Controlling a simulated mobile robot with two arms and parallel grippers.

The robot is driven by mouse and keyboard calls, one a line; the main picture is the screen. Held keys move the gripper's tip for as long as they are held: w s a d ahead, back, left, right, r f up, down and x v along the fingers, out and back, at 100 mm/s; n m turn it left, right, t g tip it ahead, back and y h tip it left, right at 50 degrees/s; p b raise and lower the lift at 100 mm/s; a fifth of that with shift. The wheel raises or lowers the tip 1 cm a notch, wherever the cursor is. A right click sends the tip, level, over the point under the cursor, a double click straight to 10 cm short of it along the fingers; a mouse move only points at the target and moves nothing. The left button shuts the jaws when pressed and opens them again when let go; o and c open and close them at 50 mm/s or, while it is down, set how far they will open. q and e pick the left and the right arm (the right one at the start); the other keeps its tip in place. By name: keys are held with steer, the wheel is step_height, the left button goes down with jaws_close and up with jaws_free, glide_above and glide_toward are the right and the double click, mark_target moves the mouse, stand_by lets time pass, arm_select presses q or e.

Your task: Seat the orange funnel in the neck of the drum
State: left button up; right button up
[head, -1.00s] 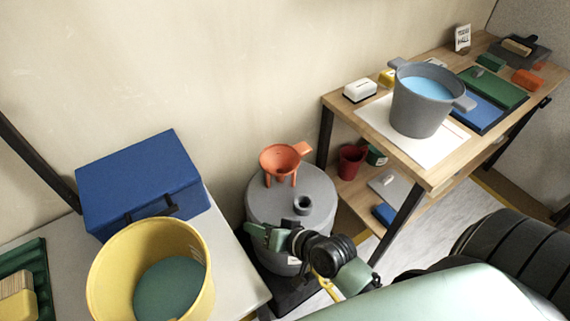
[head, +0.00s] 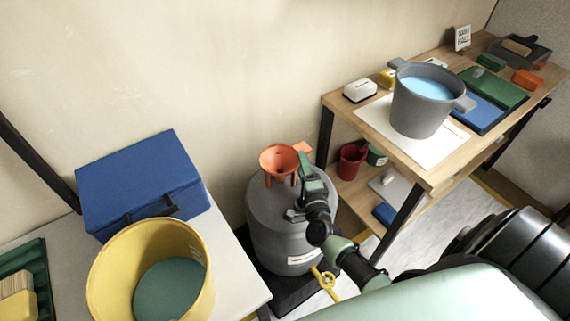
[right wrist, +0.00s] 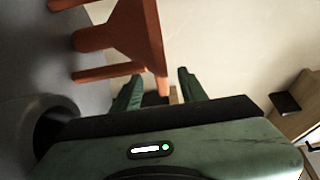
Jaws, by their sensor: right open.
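The orange funnel (head: 279,158) stands upright on legs on top of the grey drum (head: 268,215), toward the wall side. Its handle points right. My right gripper (head: 306,163) is open and empty above the drum top, just right of the funnel near its handle. In the right wrist view the two green fingers (right wrist: 160,88) are apart, with the funnel (right wrist: 128,32) close in front of them and to the left. A dark round shape at the left of that view looks like the drum neck (right wrist: 52,122). In the head view my gripper covers the neck. My left gripper is not in view.
A yellow bucket (head: 197,285) and a blue box (head: 140,180) stand on the left table. On the right, a wooden bench (head: 437,180) carries a grey pot (head: 420,112) of blue liquid. A red cup (head: 350,161) sits on its lower shelf, near the drum.

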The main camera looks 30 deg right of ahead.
mark_target(298, 149)
steer(key=shift+x, duration=3.15)
steer(key=shift+s+a, duration=0.1)
jaws_close()
